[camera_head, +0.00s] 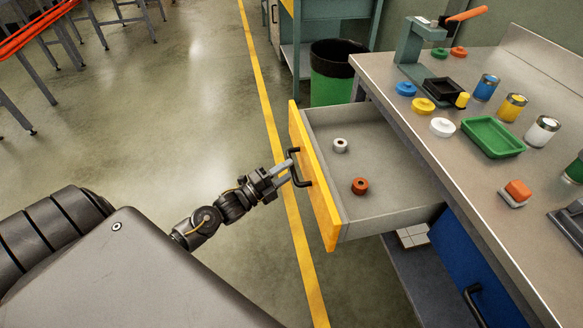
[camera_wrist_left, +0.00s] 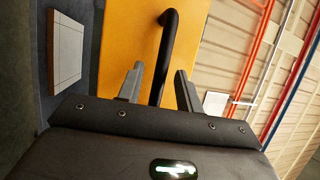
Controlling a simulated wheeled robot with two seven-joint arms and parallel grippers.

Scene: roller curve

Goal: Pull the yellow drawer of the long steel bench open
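The yellow-fronted drawer (camera_head: 312,178) of the long steel bench (camera_head: 470,195) is pulled well out, and its grey inside shows. Its black bar handle (camera_head: 297,168) is on the yellow front and also shows in the left wrist view (camera_wrist_left: 169,45). My left gripper (camera_head: 284,169) is at the handle. In the left wrist view its two fingers (camera_wrist_left: 160,88) stand on either side of the bar, with narrow gaps visible, so it looks open around the handle. My right gripper is not in view.
A blue-fronted unit (camera_head: 465,260) is under the bench. A green bin (camera_head: 332,80) stands behind the drawer. The floor (camera_head: 170,110) left of the drawer is clear.

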